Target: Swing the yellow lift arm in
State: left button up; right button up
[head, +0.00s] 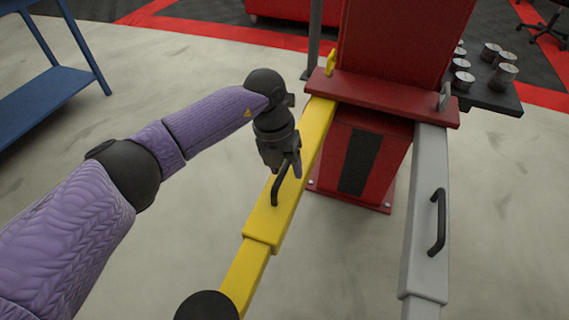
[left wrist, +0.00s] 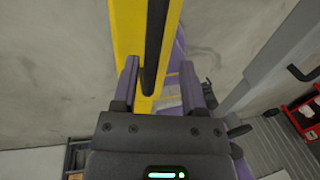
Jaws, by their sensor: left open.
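The yellow lift arm (head: 262,222) runs from the red post (head: 400,45) down toward the bottom of the head view. A black bar handle (head: 276,190) stands on its top face. My left gripper (head: 287,172) is over the upper part of this handle, pointing down. In the left wrist view, the open fingers (left wrist: 158,68) stand on either side of the black handle (left wrist: 156,40), with the yellow arm (left wrist: 126,32) behind it. I cannot tell whether either finger touches the handle. My right gripper is not in view.
A grey lift arm (head: 424,215) with its own black handle (head: 438,222) extends from the post's right side. A blue table (head: 45,90) stands at the left. A dark tray with several metal cans (head: 490,95) is at the right. Bare floor lies left of the yellow arm.

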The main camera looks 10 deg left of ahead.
pick_arm(q)
jog(key=p+v, duration=0.4)
jog(key=v, duration=0.6)
jog(key=shift+f, duration=0.1)
